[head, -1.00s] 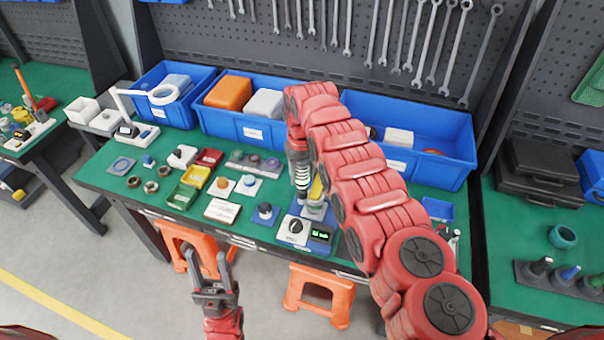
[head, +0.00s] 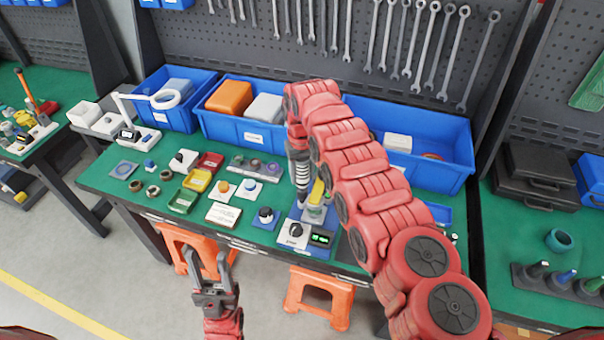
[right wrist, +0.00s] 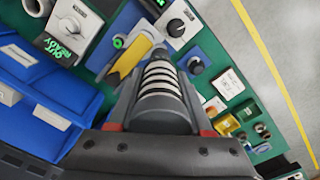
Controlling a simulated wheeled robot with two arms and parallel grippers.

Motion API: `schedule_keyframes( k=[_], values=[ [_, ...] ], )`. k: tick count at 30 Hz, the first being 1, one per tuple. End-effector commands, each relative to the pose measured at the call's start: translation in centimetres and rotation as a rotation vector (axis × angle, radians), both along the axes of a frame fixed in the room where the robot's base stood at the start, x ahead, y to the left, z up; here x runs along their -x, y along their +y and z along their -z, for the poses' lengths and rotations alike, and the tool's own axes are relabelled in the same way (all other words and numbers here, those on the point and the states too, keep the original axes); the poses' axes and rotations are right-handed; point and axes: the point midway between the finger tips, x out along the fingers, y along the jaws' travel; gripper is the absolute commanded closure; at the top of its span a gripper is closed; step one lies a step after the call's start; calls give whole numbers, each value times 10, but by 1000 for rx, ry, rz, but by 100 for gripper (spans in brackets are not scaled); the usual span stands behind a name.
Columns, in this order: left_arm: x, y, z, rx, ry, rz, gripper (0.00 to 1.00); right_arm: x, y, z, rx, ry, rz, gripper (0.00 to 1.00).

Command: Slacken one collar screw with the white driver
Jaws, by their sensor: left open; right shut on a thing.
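My right gripper (right wrist: 160,95) is shut on the white driver (right wrist: 161,82), whose handle has white and black bands. In the head view the banded driver (head: 302,172) hangs beside the test unit (head: 297,231), slightly left of its yellow part (head: 317,191). The driver's tip is hidden in the right wrist view, and I cannot tell whether it touches anything. The yellow part (right wrist: 127,58) and a pale ring-like piece lie beside the driver there. The collar screws are too small to make out. My left gripper (head: 209,262) is open and empty in front of the table edge.
Blue bins (head: 240,125) line the back of the green table (head: 112,178). Small parts, a yellow tray (head: 198,180) and a black-knobbed block (head: 265,214) occupy the left and middle. Orange stools (head: 320,292) stand below the front edge.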

Motion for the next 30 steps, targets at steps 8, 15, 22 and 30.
schedule_keyframes(
  k=[8,15,22,30],
  values=[
    [0,0,-17,0,0,0,50,-1,0,-24,-1,-3,1,100],
    [0,0,-23,0,0,0,50,-1,0,-41,-1,-2,0,100],
    [0,0,-25,0,0,0,50,0,0,-46,-1,-2,0,100],
    [0,0,-25,0,0,0,50,-1,0,-46,-1,-2,0,100]
  ],
)
